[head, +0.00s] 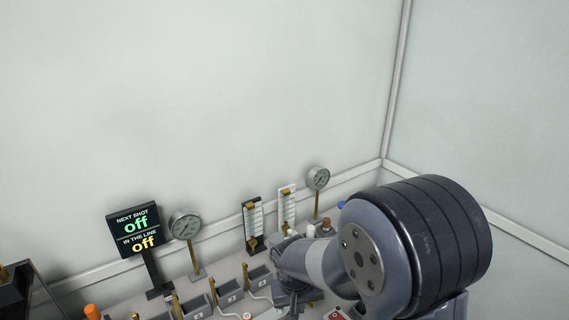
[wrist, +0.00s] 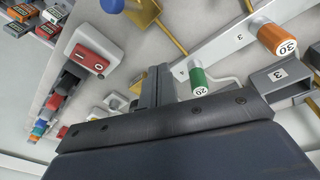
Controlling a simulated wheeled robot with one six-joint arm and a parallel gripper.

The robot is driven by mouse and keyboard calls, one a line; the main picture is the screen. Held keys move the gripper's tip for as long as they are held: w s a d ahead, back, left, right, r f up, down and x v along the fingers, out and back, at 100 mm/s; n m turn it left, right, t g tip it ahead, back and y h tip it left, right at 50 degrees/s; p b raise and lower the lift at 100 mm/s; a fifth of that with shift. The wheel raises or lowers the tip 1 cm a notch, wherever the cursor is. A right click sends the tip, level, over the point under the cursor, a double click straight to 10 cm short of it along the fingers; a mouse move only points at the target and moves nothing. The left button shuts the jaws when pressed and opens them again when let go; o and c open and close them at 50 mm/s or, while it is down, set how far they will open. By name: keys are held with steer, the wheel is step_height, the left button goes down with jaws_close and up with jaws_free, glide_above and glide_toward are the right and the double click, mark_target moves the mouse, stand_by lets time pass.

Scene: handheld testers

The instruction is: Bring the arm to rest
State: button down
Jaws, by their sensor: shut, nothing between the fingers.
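My gripper (wrist: 160,78) shows in the wrist view with its two dark fingers together and nothing between them. It is over the bench, with a green-banded cylinder marked 20 (wrist: 198,82) just to the right of the fingers in the picture. In the head view my arm (head: 395,250) fills the lower right, bent over the bench. The fingertips cannot be made out clearly there.
A sign reading "off" twice (head: 138,230), a dial gauge (head: 185,225) and another gauge (head: 318,178) stand along the back wall. The wrist view shows an orange cylinder marked 30 (wrist: 277,38) and a red-faced box (wrist: 90,57). The space above the bench is clear.

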steer(key=shift+a+f+g+h+p, duration=0.1)
steer(key=shift+f+g+h+p, duration=0.4)
steer(key=shift+g+p, duration=0.25)
steer(key=shift+t+b, duration=0.25)
steer(key=shift+b, duration=0.1)
